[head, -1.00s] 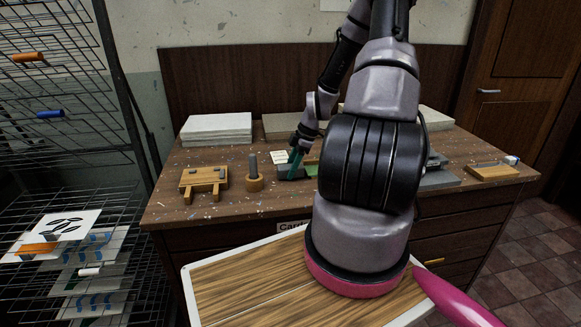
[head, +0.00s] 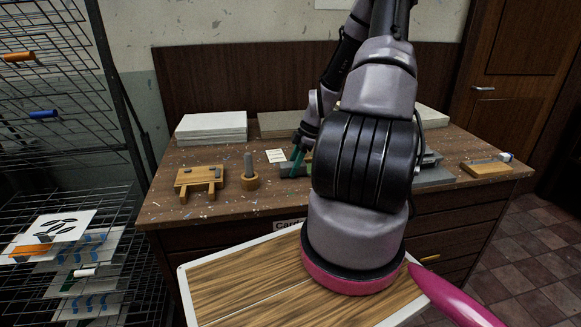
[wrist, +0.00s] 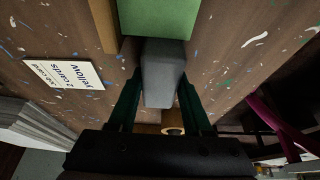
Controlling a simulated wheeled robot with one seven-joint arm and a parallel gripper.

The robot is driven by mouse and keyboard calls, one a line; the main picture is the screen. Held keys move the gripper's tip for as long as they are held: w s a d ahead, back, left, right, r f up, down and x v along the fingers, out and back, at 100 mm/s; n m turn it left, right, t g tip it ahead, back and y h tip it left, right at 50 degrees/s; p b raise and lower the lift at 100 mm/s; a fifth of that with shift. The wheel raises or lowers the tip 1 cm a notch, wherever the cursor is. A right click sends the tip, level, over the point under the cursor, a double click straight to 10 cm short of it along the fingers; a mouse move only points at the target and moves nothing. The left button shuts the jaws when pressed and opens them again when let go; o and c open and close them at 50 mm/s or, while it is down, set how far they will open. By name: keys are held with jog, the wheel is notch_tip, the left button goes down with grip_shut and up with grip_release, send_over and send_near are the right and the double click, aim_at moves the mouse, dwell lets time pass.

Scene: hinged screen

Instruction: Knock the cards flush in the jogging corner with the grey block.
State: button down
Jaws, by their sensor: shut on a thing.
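My gripper (wrist: 158,106) is shut on the grey block (wrist: 163,72), with a dark green finger on each side of it in the wrist view. In the head view my gripper (head: 298,160) is low over the bench, partly hidden by my arm. A green flat-faced thing (wrist: 157,18), perhaps the cards, is just beyond the block's far end. I cannot tell if they touch. A tan wooden wall (wrist: 103,25) runs beside the green thing on the left, perhaps part of the jogging corner. In the head view my arm hides most of that area.
Paper stacks (head: 212,127) line the back. A wire rack (head: 70,180) is far left.

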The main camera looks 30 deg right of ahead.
jog(key=shift+s+d, duration=0.15)
jog(key=shift+d, duration=0.25)
jog(key=shift+a, duration=0.15)
jog(key=shift+w+a, duration=0.2)
jog(key=shift+a, duration=0.2)
jog(key=shift+r, duration=3.55)
jog(key=shift+d, duration=0.1)
